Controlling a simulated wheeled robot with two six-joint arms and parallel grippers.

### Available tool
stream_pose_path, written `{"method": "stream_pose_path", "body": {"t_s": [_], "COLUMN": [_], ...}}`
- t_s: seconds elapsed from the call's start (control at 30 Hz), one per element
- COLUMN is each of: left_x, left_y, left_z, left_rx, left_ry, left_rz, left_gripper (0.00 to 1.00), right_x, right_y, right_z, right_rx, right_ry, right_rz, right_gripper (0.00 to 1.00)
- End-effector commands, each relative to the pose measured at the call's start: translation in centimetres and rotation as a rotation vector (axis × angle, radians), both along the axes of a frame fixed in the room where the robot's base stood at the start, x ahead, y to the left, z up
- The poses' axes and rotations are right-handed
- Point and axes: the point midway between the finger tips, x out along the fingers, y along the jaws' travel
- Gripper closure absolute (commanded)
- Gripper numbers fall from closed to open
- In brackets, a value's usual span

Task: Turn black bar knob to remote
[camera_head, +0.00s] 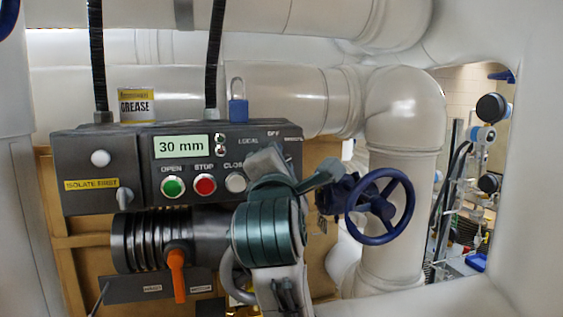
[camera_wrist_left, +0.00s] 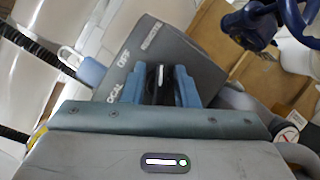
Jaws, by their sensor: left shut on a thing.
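The dark grey control box (camera_head: 128,147) hangs across the middle of the head view, with the words LOCAL, OFF and REMOTE along its upper right. The black bar knob (camera_wrist_left: 160,78) shows in the left wrist view below those words. Its white line runs nearly upright in that picture, its upper end towards REMOTE rather than LOCAL. My left gripper (camera_wrist_left: 168,86) is shut on the knob, one blue finger on each side. In the head view the left gripper (camera_head: 276,160) covers the knob. My right gripper is in neither view.
A blue handwheel valve (camera_head: 407,205) stands close right of my left gripper. An orange lever (camera_head: 176,275) hangs below the box. The box also carries green, red and white buttons and a small grey knob (camera_head: 125,196). A blue padlock (camera_head: 238,108) sits on top. White pipes surround the box.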

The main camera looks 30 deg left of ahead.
Motion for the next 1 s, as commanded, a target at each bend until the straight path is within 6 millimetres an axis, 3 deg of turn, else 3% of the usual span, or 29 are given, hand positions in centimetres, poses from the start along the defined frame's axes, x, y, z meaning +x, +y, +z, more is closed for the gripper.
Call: {"method": "stream_pose_path", "body": {"t_s": [0.1, 0.13, 0.17, 0.47, 0.67, 0.77, 1.0], "left_x": [0.0, 0.0, 0.0, -0.1, -1.3, -2.4, -4.9], "left_y": [0.0, 0.0, 0.0, -0.1, -0.8, -1.4, -2.8], "left_z": [0.0, 0.0, 0.0, -0.1, -0.5, -0.8, -1.8], "left_rx": [0.000, 0.000, 0.000, -0.001, -0.003, -0.006, -0.002], "left_ry": [0.000, 0.000, 0.000, 0.000, -0.004, -0.006, -0.006], "left_rz": [0.001, 0.001, 0.001, 0.000, -0.002, -0.005, 0.000], "left_gripper": [0.96, 0.69, 0.67, 0.67, 0.67, 0.67, 0.67], "right_x": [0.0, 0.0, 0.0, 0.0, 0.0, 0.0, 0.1], "right_y": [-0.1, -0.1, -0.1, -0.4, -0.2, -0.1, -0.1], "right_z": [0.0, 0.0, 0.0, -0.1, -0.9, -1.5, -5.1], "right_rx": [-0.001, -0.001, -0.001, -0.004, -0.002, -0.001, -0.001], "right_ry": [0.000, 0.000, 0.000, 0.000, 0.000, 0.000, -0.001], "right_rz": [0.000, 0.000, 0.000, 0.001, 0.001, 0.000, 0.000], "right_gripper": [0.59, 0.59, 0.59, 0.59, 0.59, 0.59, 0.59]}}
